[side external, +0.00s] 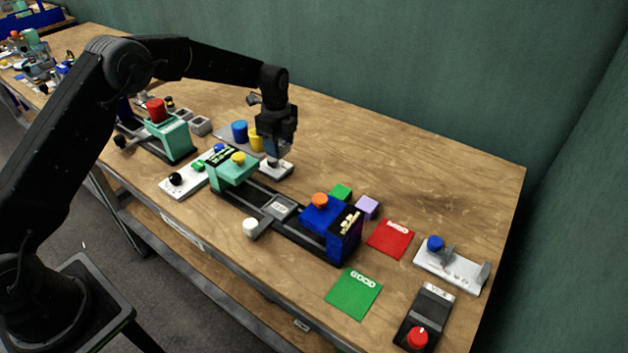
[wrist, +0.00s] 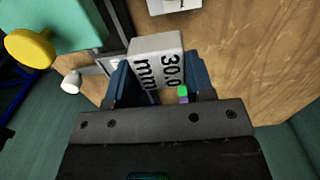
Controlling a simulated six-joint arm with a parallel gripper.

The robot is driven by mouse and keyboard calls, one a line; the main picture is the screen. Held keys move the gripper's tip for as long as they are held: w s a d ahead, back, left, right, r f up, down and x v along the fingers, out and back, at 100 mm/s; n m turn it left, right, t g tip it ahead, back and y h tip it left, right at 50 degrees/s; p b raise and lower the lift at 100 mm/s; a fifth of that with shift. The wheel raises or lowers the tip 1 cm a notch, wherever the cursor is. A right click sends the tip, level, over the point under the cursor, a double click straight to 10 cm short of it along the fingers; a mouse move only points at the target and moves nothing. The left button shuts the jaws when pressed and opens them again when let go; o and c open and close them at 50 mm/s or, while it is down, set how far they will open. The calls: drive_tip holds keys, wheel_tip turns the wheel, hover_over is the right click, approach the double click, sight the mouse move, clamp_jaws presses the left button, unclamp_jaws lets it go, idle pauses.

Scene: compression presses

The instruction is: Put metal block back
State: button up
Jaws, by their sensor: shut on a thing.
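In the side view my gripper (side external: 273,153) points down over a small pale plate (side external: 284,173) behind the middle press. The block is mostly hidden there by the jaws, and I cannot tell whether it touches the plate.
The green press (side external: 233,171) with a yellow knob stands close in front of my gripper. Blue (side external: 239,131) and yellow (side external: 256,141) cylinders stand just left of it. Red (side external: 391,238) and green (side external: 354,293) mats lie at right. The table behind my gripper is clear.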

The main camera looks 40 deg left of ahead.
hover_over(315, 187)
wheel_tip(315, 187, down, 6)
drive_tip(key=shift+r, duration=0.2)
drive_tip(key=shift+f, duration=1.95)
drive_tip(key=shift+f, duration=0.1)
drive_tip(key=o, duration=1.1)
wheel_tip(315, 187, up, 12)
drive_tip(key=shift+r, duration=0.2)
